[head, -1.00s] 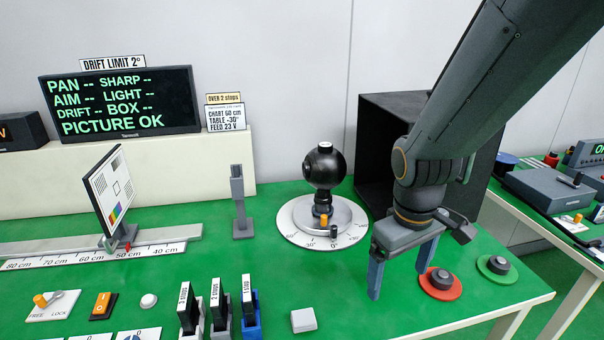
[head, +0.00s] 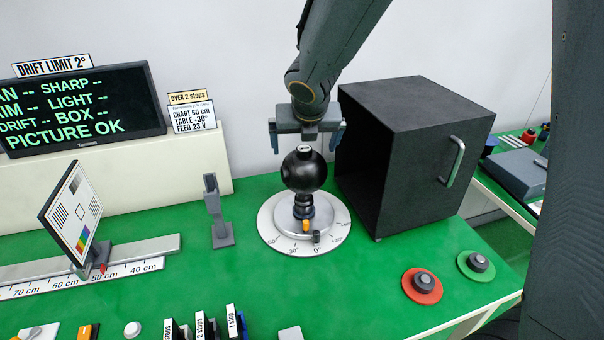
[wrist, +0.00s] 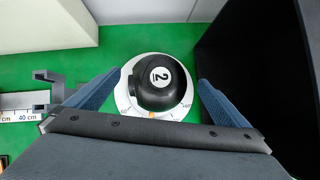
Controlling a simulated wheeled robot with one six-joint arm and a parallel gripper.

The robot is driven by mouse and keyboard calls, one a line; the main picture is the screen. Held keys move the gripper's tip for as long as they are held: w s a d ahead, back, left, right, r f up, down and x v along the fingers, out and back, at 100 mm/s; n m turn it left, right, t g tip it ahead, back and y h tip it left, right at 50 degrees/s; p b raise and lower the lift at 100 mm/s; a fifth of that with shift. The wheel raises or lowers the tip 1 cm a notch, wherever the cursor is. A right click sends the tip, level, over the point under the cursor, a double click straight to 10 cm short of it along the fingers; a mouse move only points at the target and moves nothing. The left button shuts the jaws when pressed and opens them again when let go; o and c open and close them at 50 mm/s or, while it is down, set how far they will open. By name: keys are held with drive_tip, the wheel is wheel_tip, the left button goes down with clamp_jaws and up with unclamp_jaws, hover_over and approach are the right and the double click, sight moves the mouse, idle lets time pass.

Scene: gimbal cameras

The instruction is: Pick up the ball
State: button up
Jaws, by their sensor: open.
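The black ball (head: 303,170), a round camera body with a pale label on top, sits upright on a stand over the white graduated turntable (head: 274,237). In the wrist view the ball (wrist: 152,95) shows a "2" label and lies between and beyond the fingers. My gripper (head: 307,145) is open and empty, pointing down just above the ball, with one blue finger on each side. In the wrist view my gripper (wrist: 148,85) has its fingers spread to the left and right of the ball.
A black open-fronted box (head: 420,110) stands close on the right. A grey post (head: 217,212) and a test chart (head: 75,212) on a ruler rail are to the left. Red (head: 422,298) and green (head: 466,269) buttons sit at the front right.

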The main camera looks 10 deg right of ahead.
drive_tip(key=x, duration=0.1)
drive_tip(key=b+x, duration=0.1)
drive_tip(key=x, duration=0.1)
drive_tip(key=shift+s+a, duration=0.1)
drive_tip(key=shift+a, duration=0.1)
drive_tip(key=shift+b+x, duration=0.8)
drive_tip(key=shift+x, duration=1.5)
drive_tip(key=shift+d+r, duration=0.1)
drive_tip(key=shift+d, duration=0.1)
drive_tip(key=shift+c, duration=0.4)
drive_tip(key=c, duration=1.5)
drive_tip(key=shift+c, duration=1.3)
drive_tip(key=shift+r, duration=0.15)
